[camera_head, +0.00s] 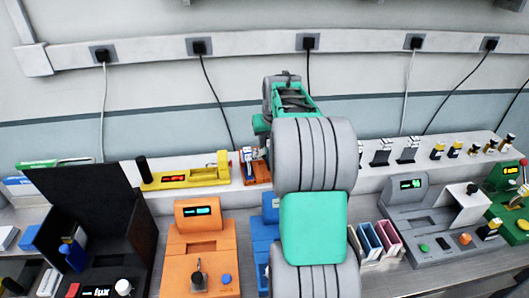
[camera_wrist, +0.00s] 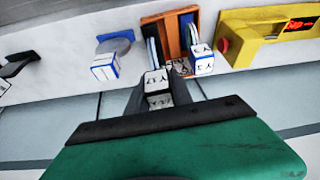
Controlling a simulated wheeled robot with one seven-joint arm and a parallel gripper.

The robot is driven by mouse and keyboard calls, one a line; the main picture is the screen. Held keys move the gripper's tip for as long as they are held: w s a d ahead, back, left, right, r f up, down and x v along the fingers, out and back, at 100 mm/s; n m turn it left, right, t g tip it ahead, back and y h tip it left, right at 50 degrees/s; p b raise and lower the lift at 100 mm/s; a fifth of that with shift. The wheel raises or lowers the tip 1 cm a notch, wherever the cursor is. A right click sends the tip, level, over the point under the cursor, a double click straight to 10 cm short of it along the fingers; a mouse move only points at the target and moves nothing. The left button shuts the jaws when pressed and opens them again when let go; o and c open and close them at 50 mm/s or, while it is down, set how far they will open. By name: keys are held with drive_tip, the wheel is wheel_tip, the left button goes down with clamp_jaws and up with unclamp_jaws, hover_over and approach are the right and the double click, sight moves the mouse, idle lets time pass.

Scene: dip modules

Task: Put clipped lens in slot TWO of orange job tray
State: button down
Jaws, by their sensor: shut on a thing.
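My gripper (camera_wrist: 162,94) is shut on a white block-shaped tag with dark marks, which I take to be the clipped lens (camera_wrist: 157,78). A thin pale piece runs from it into the orange-brown job tray (camera_wrist: 174,36). The held piece is at the tray's near edge in the wrist view; I cannot tell whether it rests in a slot. A second blue-edged white tag (camera_wrist: 202,62) stands at the tray, just right of the held one. In the head view the tray (camera_head: 260,173) shows partly behind my arm, which hides most of my gripper. No slot label is readable.
A yellow device (camera_wrist: 258,38) stands close beside the tray; it also shows in the head view (camera_head: 196,176). Another white tag with a grey round part (camera_wrist: 106,65) stands on the white shelf on the other side. Orange (camera_head: 205,250) and black instruments stand in front of the shelf.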

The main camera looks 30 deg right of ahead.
sight(265, 155)
drive_tip(key=w+f, duration=0.2)
drive_tip(key=f, duration=0.1)
drive_tip(key=shift+w+d+f, duration=0.1)
drive_tip(key=shift+w, duration=0.2)
drive_tip(key=shift+f+b, duration=1)
drive_tip(key=shift+f, duration=0.35)
drive_tip(key=shift+s, duration=0.1)
drive_tip(key=shift+f, duration=0.2)
drive_tip(key=c, duration=1.1)
unclamp_jaws()
